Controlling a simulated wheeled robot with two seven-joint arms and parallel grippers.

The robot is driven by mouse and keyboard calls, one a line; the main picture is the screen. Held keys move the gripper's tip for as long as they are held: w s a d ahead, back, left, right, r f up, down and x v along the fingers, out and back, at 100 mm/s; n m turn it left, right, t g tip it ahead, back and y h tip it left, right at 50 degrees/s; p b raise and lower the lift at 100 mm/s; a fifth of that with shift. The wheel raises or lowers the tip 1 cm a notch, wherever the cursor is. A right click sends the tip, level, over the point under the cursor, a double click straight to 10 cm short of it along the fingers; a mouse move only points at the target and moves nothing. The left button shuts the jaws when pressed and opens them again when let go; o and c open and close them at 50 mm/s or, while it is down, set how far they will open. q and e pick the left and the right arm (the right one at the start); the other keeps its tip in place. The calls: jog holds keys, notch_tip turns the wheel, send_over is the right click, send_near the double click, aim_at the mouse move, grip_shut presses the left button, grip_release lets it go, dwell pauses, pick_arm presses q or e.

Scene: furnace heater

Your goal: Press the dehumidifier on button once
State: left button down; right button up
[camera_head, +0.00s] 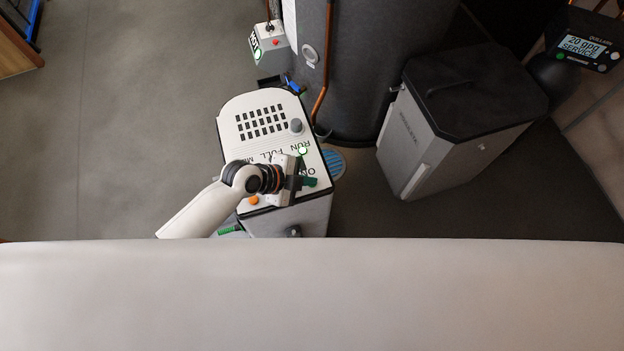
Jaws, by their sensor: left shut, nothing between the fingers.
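The dehumidifier (240,108) is a box with a white top panel, a dark grille, a grey knob (296,125) and the words RUN, FULL and ON. A lit green lamp (303,150) shows by the RUN label. My left gripper (303,181) is shut and empty over the panel's lower right part, beside the ON label. A dark green piece (310,182) shows at its fingertips; I cannot tell whether they touch it. An orange button (253,200) shows at the panel's lower left. My gripper and wrist hide part of the panel. My right gripper is out of view.
A large grey cylinder (370,60) with a copper pipe stands behind the dehumidifier. A grey bin-like box with a black lid (470,90) stands to the right. A small white box (270,45) hangs above. A display (583,45) is at the upper right.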

pick_arm(q)
jog(key=shift+r+p, duration=0.7)
jog(key=shift+r, duration=0.2)
notch_tip(320, 180, up, 5)
jog(key=p, duration=0.4)
dwell(0.9)
